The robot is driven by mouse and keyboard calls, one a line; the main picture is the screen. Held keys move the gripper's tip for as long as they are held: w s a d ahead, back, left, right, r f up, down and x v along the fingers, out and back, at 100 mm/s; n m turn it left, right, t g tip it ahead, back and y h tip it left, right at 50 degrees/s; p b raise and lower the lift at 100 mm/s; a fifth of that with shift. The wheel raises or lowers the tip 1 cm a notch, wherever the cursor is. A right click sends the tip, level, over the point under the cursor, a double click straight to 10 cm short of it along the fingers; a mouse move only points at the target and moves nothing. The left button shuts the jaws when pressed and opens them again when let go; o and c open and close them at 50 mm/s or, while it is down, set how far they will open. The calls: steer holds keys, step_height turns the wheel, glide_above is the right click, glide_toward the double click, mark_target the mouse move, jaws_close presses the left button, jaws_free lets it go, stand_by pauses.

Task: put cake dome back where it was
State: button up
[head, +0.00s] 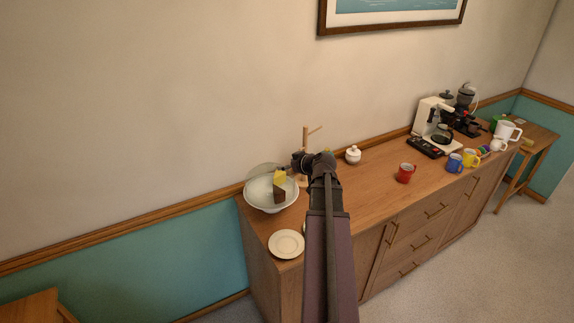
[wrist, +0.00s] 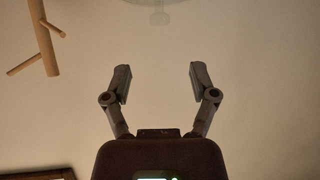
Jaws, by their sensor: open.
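The clear glass cake dome (head: 262,170) is at the left end of the sideboard, at the white, bowl-like dish (head: 258,199). Its faint outline makes its exact rest unclear. A yellow cake piece (head: 279,178) and a dark brown piece (head: 279,194) are in the dish. In the wrist view, the dome's glass edge and knob (wrist: 160,17) show at the top, beyond the fingertips and apart from them. My gripper (head: 297,162) is just right of the dome in the head view. In the wrist view my gripper (wrist: 160,78) is open, with nothing between its fingers.
A wooden peg stand (head: 305,143) rises close behind my gripper. A white plate (head: 286,244) lies at the sideboard's front left. A white lidded pot (head: 353,154), a red mug (head: 405,173) and a coffee machine (head: 432,117) stand to the right. The sideboard's middle (head: 372,188) is clear.

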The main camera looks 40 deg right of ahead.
steer(key=shift+a, duration=0.1)
stand_by(0.3)
steer(key=w+a+f+n+g+y, duration=0.1)
steer(key=a+f+g+y, duration=0.15)
steer(key=a, duration=0.85)
steer(key=w+a+f+g+y, duration=0.1)
steer(key=w+a+f+g, duration=0.15)
steer(key=a, duration=0.95)
steer(key=s+a+f+g+h, duration=0.1)
steer(key=s+a+g, duration=0.1)
steer(key=a, duration=0.4)
steer(key=s+a+f+g+h, duration=0.1)
steer(key=s+a+f+g, duration=0.1)
steer(key=s+a, duration=0.2)
steer(key=s+a+f+g+h, duration=0.1)
steer(key=s+a+g, duration=0.2)
steer(key=a, duration=0.6)
steer(key=shift+s+a+f+m, duration=0.3)
steer(key=shift+s+a+f, duration=0.05)
steer(key=shift+a, duration=0.05)
step_height(320, 180, down, 3)
steer(key=b, duration=0.3)
